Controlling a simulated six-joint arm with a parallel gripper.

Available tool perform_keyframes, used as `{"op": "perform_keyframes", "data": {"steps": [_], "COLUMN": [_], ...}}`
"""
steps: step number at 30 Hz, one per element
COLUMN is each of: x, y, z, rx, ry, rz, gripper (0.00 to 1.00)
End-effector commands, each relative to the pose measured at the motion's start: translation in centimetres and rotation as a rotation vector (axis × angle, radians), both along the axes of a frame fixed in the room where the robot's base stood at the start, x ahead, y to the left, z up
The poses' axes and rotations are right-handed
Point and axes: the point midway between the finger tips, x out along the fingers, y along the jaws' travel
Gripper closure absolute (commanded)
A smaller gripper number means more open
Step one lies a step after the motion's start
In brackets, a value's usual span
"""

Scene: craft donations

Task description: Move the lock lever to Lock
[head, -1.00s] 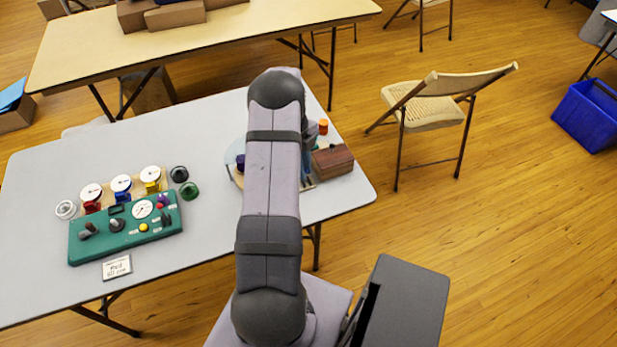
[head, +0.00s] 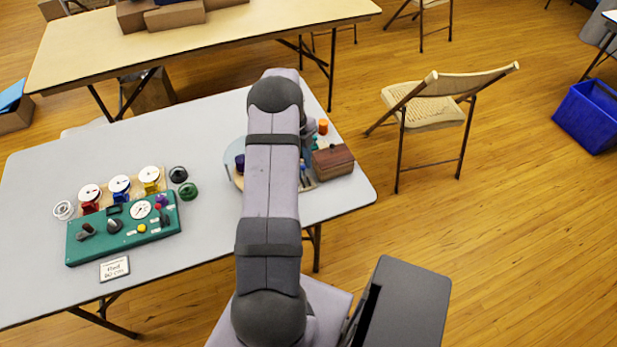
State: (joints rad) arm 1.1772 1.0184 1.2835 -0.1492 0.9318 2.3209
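A green control panel (head: 125,243) sits on the left part of the grey table. It carries a dark grey handle (head: 86,231) at its left, a dark knob (head: 115,226), a round white dial (head: 140,210), a yellow button (head: 142,228) and a small dark lever with some red (head: 164,215) at its right. The labels are too small to read, so I cannot tell which part is the lock lever or its position. My arm reaches over the table to the right of the panel, clear of it. My gripper is hidden behind the arm.
A card (head: 114,269) lies in front. A brown box (head: 333,161) stands right of my arm. Bare grey table (head: 215,130) lies between panel and arm.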

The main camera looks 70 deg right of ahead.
Motion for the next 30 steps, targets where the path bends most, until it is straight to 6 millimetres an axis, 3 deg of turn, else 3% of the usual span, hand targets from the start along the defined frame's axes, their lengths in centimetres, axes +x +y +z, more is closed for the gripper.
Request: {"op": "perform_keyframes", "data": {"steps": [8, 30], "x": [0.0, 0.0], "y": [0.1, 0.2], "z": [1.3, 7.4], "rx": [0.003, 0.005], "ry": [0.0, 0.001], "rz": [0.0, -0.001], "gripper": [0.7, 0.7]}}
